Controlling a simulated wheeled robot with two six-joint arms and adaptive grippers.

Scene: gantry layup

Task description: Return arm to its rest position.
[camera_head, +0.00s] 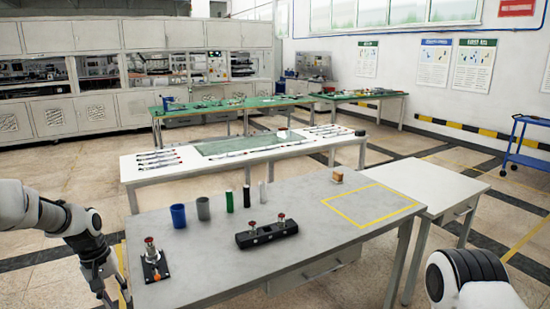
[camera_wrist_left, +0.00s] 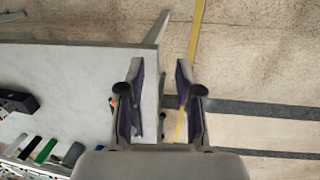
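My left gripper (camera_head: 118,297) hangs at the left edge of the grey table (camera_head: 215,272), beside a small stand with a red knob (camera_head: 151,258). In the left wrist view its two fingers (camera_wrist_left: 157,95) are spread apart. Nothing is between the fingertips but the table edge and floor behind them. My right arm shows only as a rounded link at the lower right in the head view. Its gripper is out of the frame.
On the grey table stand a blue cup (camera_head: 178,216), a grey cup (camera_head: 203,209), slim cylinders, a black block with red knobs (camera_head: 267,233) and a small brown box (camera_head: 337,175). The yellow-outlined area (camera_head: 372,204) is empty. A white table (camera_head: 165,175) stands behind.

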